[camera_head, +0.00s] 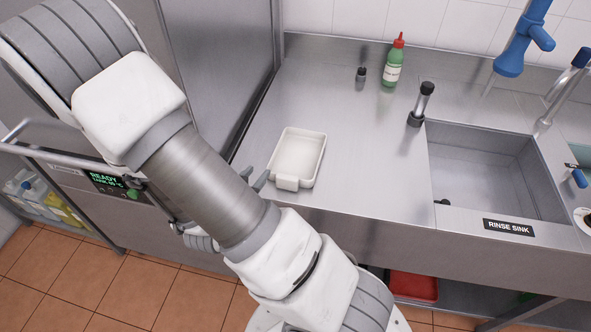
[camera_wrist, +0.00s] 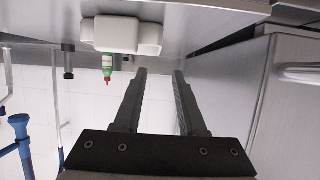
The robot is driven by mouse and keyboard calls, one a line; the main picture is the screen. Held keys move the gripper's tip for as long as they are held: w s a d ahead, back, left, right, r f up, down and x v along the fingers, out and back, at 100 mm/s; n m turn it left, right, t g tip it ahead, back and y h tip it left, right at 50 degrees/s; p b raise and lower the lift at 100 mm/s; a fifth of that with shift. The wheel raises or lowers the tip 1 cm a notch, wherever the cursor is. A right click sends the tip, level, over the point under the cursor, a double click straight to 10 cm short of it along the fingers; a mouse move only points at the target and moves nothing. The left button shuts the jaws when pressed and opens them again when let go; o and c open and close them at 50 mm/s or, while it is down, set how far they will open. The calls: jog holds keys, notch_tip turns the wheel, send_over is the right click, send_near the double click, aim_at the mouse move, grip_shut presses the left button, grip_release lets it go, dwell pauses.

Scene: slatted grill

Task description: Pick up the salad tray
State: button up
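The salad tray is a small white rectangular tray (camera_head: 300,155) with a tab at its near end. It lies on the steel counter left of the sink and looks empty. In the wrist view, which is upside down, the tray (camera_wrist: 112,36) shows edge-on at the top. My gripper (camera_head: 254,179) is just left of the tray's near end, mostly hidden behind my arm. In the wrist view my gripper (camera_wrist: 158,74) has its two fingers apart with nothing between them. The fingertips appear clear of the tray.
A green bottle with a red cap (camera_head: 393,62) and a small dark bottle (camera_head: 361,74) stand at the back of the counter (camera_head: 340,105). A tall steel cabinet (camera_head: 215,70) stands left.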

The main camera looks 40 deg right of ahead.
jog(key=shift+w+d+f+b, duration=0.2)
jog(key=shift+d+f+b, duration=0.15)
jog(key=shift+f+b, duration=0.1)
jog(key=x, duration=0.4)
jog(key=shift+w+d+r+b, duration=0.1)
jog(key=shift+w+d+b, duration=0.1)
jog(key=shift+d+b, duration=0.15)
jog(key=shift+x, duration=3.3)
jog(key=shift+a, duration=0.1)
grip_shut()
